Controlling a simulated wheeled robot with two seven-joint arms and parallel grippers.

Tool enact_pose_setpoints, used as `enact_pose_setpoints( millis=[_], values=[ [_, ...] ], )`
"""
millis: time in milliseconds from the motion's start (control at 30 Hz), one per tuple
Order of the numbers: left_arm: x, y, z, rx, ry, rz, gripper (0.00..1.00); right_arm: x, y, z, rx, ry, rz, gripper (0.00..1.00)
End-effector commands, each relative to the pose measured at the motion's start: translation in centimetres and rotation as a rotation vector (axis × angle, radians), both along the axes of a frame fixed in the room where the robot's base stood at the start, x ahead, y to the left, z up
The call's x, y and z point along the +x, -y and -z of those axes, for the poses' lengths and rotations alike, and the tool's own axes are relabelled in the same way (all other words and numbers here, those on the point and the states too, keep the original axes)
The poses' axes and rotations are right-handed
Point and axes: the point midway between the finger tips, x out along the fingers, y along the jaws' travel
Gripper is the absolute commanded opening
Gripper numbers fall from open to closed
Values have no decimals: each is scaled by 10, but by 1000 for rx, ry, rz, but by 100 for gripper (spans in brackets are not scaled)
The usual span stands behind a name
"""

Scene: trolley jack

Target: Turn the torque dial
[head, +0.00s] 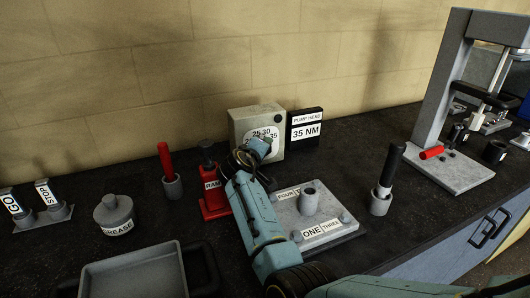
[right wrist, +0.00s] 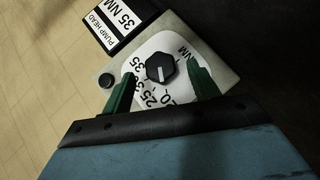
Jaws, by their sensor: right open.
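The torque dial is a black faceted knob (right wrist: 160,67) on a white round scale on a pale box (head: 243,118). Numbers including 25, 30 and 35 show on the scale; a small pale mark is on the knob, its exact reading unclear. My right gripper (head: 258,148) is in front of the box and hides the knob in the head view. In the right wrist view its green fingers (right wrist: 160,73) are open, one on each side of the knob, with visible gaps; contact is not seen. My left gripper is not in view.
A black sign (head: 306,130) reading "PUMP HEAD 35 NM" stands beside the box. A red ram jack (head: 213,203) and a grey numbered plate (head: 338,227) are close to my arm. A grease pot (head: 114,213), a tray (head: 135,276) and a press frame (head: 441,105) stand farther off.

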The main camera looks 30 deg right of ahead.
Motion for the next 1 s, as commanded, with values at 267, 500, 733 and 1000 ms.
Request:
enact_pose_setpoints(
  millis=[267, 500, 733, 1000],
  values=[
    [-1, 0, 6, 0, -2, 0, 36, 19, 19, 11, -1, -1, 0, 60],
    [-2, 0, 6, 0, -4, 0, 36, 23, 22, 12, 1, 0, 0, 60],
    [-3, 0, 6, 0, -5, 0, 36, 23, 22, 12, 1, 0, 0, 51],
    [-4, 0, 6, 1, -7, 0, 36, 23, 22, 12, 1, -1, 0, 16]
  ],
)
